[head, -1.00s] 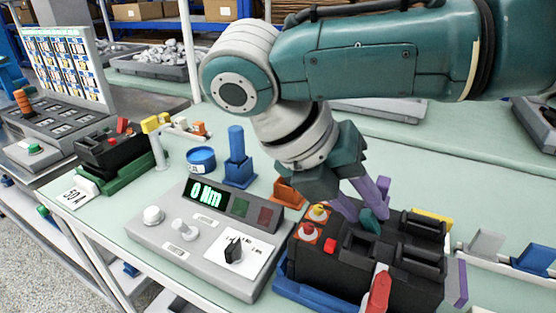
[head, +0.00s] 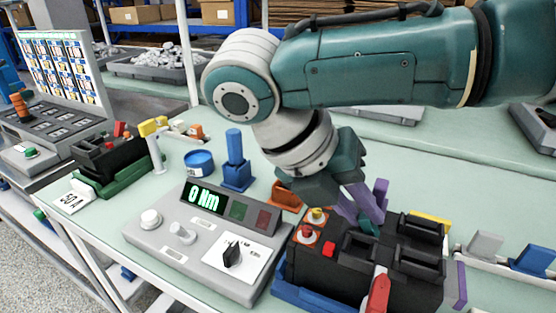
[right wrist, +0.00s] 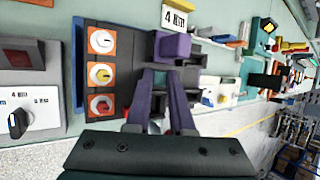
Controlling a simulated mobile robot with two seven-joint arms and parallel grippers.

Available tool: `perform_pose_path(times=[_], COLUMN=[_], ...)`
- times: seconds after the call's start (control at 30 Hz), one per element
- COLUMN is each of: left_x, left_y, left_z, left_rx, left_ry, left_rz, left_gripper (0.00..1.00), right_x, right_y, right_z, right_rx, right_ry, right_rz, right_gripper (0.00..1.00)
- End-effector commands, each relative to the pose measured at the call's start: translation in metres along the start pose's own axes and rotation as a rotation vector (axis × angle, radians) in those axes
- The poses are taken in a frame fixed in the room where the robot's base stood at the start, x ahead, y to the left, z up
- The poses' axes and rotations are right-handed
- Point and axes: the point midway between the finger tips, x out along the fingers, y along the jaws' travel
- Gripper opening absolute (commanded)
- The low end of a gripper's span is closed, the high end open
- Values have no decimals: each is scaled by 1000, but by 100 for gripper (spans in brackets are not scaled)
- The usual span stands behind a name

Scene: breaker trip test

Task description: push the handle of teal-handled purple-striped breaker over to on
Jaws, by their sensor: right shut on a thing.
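The teal handle (head: 367,226) sits low between the purple fingers of my right gripper (head: 364,208), at the back of a black breaker (head: 325,265). Only a small part of the handle shows. My right gripper is shut on it. In the right wrist view both fingers (right wrist: 165,108) reach onto the black housing, with a bit of teal between them. A purple block (right wrist: 177,46) lies just beyond the fingertips there. A purple piece (head: 460,286) also shows at the right end of the breaker row. My left gripper is not in view.
A red lever (head: 378,292) stands at the front of the breakers, with black handles (head: 420,230) to the right. Left is a grey meter (head: 207,238) reading "0 Nm". A blue post (head: 236,165) and blue tin (head: 200,163) stand behind.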

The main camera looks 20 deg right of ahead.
Motion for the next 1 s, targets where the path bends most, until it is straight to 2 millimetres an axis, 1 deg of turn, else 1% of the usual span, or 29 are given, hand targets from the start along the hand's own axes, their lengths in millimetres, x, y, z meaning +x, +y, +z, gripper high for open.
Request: perform_pose_path(times=[0.17,0.27,0.37,0.47,0.6,0.7,0.83,1.0], left_x=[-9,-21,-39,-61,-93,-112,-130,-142], left_y=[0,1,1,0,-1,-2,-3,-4], left_z=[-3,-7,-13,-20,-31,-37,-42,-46], left_rx=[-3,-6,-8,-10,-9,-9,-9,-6], left_ry=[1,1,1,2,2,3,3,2], left_rz=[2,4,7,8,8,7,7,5], left_gripper=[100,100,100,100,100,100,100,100], right_x=[-3,-5,-7,-8,-7,-4,2,11], right_y=[-3,-7,-13,-19,-28,-34,-40,-46], right_z=[1,2,2,2,2,1,-2,-6], right_rx=[4,15,32,57,102,139,186,247], right_ry=[1,2,4,5,5,5,4,4], right_rz=[14,40,84,143,252,339,453,600], right_gripper=[0,0,0,0,0,0,0,0])
